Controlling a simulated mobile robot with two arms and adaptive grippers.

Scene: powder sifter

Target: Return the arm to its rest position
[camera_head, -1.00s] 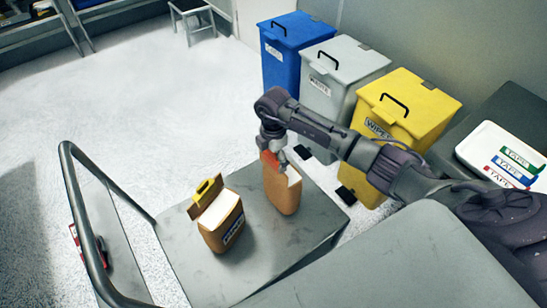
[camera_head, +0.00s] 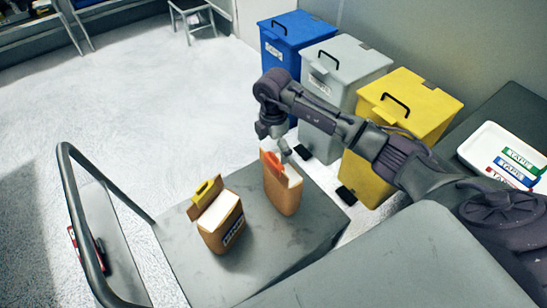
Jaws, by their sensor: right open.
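My right arm comes in from the right edge and reaches left over the cart. My right gripper (camera_head: 279,148) is open and empty, pointing down just above and behind the top of an orange-brown container with a red handle (camera_head: 283,188). This container stands upright on the cart (camera_head: 295,243); I cannot tell whether the fingers touch it. A second orange-brown container with a yellow handle (camera_head: 221,222) stands to its left, nearer the cart's handle. My left gripper is not in view.
Blue (camera_head: 297,42), grey (camera_head: 340,92) and yellow (camera_head: 405,122) lidded bins stand behind the cart. A white tray with tape labels (camera_head: 507,157) sits on a dark surface at right. A curved cart handle (camera_head: 78,215) rises at left.

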